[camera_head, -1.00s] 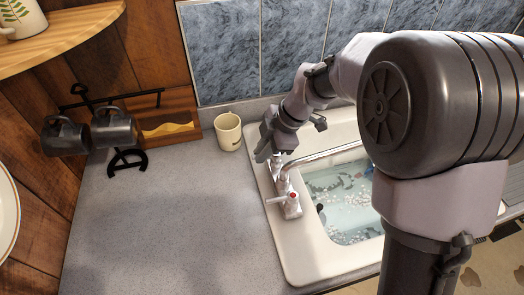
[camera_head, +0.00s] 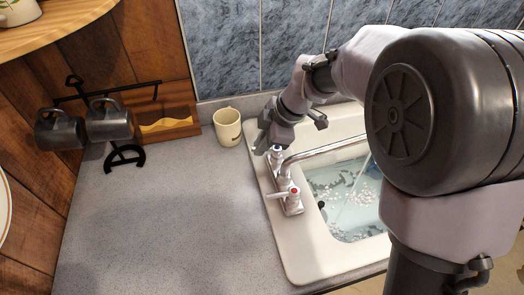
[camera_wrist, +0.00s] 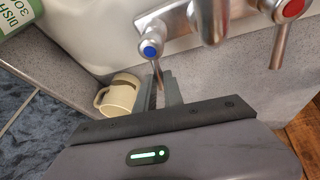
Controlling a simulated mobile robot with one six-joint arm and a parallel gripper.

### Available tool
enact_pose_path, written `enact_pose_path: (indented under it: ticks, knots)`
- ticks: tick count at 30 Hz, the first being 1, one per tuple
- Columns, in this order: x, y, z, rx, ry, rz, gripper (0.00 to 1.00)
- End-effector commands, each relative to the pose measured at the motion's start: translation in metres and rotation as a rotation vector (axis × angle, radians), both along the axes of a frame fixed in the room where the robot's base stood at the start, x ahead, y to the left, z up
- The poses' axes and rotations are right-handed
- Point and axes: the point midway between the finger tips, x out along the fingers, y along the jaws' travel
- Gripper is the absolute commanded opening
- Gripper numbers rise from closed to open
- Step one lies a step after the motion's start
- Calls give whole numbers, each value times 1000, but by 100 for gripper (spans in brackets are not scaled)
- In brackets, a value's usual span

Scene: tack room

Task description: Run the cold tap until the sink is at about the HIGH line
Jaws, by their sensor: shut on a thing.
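The cold tap, with a blue cap (camera_wrist: 151,50), has its lever between the fingers of my gripper (camera_wrist: 162,84), which is shut on it. In the head view my gripper (camera_head: 268,150) is over the cold tap (camera_head: 277,149) at the back of the white sink (camera_head: 295,252). The hot tap (camera_head: 283,194) has a red cap. The chrome spout (camera_head: 325,149) reaches over the basin. A thin pale stream (camera_head: 357,178) falls into bubbly, bluish water (camera_head: 352,217). My arm hides the right part of the basin. I cannot make out the HIGH line.
A cream mug (camera_head: 228,127) stands on the grey counter (camera_head: 160,225) close to my gripper. A black rack (camera_head: 125,155) with dark mugs is at the left. A green dish soap bottle (camera_wrist: 18,14) shows in the wrist view. The front left counter is clear.

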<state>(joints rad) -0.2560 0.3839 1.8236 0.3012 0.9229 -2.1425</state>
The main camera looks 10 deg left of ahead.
Motion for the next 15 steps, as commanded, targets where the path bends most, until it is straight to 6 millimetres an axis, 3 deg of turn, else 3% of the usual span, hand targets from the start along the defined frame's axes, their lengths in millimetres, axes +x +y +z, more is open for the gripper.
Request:
enact_pose_path:
  ticks: [1, 6, 15]
  knots:
    - [3, 2, -7, 2, -9, -59, 0]
    - [10, 3, -2, 1, -6, -233, 0]
    - [12, 2, 0, 1, -3, -275, 0]
